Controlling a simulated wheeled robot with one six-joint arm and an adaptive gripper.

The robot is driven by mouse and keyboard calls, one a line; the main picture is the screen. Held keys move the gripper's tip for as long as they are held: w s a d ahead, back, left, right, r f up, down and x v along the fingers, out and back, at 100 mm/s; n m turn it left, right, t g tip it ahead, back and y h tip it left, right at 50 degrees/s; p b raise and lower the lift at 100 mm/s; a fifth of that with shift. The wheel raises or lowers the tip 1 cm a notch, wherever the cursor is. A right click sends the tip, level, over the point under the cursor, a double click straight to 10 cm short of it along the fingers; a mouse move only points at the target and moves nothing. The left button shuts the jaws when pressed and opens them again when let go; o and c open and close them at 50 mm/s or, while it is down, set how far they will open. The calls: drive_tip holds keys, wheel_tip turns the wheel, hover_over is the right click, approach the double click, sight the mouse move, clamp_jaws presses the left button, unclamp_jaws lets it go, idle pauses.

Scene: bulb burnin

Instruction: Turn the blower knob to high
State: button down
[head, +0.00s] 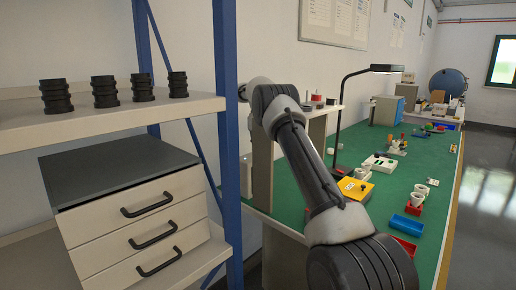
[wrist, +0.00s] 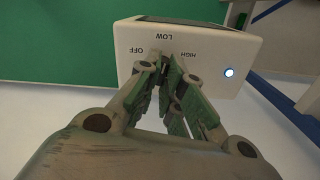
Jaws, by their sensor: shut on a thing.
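In the wrist view a white blower box (wrist: 222,52) stands ahead, with OFF, LOW and HIGH printed upside down on its front. A small round light (wrist: 229,71) glows on its right side. My gripper (wrist: 166,62) has its fingers closed together at the knob's place, between the OFF and HIGH marks and below LOW in the picture. The fingers hide the knob, so which mark it points to cannot be told. In the head view my arm reaches to the blue shelf post, and the gripper and the knob are not clearly visible.
The blue shelf post (head: 228,130) stands close beside my arm. Left are a shelf with several black ribbed parts and a grey-topped drawer unit (head: 140,215). A green bench (head: 400,180) right of it holds a black lamp (head: 340,115), trays and small parts.

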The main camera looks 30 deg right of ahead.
drive_tip(key=m, duration=0.4)
drive_tip(key=shift+d+m, duration=0.1)
drive_tip(key=shift+m, duration=0.2)
drive_tip(key=shift+d+m, duration=0.1)
drive_tip(key=shift+m, duration=2.4)
drive_tip(key=c, duration=1.6)
unclamp_jaws()
drive_tip(key=shift+o, duration=0.2)
drive_tip(key=shift+r, duration=3.75)
